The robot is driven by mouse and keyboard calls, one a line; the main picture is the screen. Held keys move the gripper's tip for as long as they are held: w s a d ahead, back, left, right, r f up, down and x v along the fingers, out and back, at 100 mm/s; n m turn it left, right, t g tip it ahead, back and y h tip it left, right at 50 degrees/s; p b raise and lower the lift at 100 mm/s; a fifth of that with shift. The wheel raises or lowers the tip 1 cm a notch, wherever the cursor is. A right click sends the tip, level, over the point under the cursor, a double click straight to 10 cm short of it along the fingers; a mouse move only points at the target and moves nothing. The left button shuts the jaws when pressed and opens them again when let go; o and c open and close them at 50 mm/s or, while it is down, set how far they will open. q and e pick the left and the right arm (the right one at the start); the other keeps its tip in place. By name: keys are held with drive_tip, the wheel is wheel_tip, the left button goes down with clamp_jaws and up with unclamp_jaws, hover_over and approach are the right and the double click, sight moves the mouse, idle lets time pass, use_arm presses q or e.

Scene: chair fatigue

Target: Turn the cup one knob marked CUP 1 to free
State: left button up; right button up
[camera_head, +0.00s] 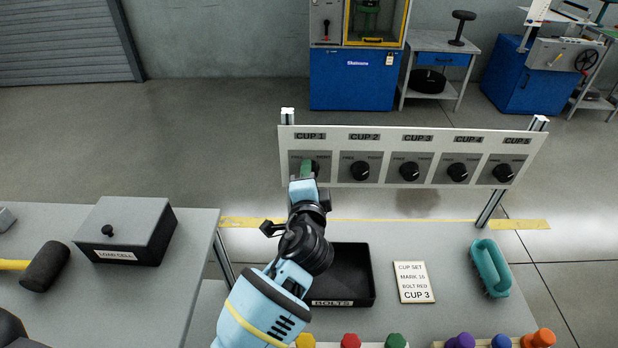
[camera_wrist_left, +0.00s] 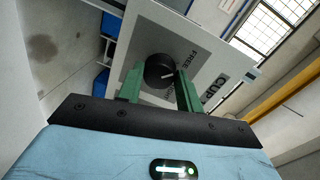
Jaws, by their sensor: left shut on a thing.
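The CUP 1 knob (camera_wrist_left: 158,72) is a round black dial with a white pointer line, on a grey plate of the white panel (camera_head: 335,131). In the left wrist view its pointer slants toward the side with the printed words; FREE is legible, the other word is partly hidden by a finger. My left gripper (camera_head: 307,168) is at this knob, its green fingers on either side of it and shut on it. In the head view the gripper and arm hide most of the knob and its plate. My right gripper is not in view.
Further knobs, such as the CUP 2 knob (camera_head: 360,171), stand to the right on the same panel. Below are a black bolts tray (camera_head: 352,276), a card (camera_head: 413,282) and a teal brush-like object (camera_head: 490,267). A load cell box (camera_head: 125,230) and hammer (camera_head: 45,266) are left.

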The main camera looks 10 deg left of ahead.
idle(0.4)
use_arm(q)
drive_tip(key=o, duration=1)
drive_tip(key=v, duration=0.7)
drive_tip(key=shift+s, duration=0.45)
drive_tip(key=shift+d, duration=0.15)
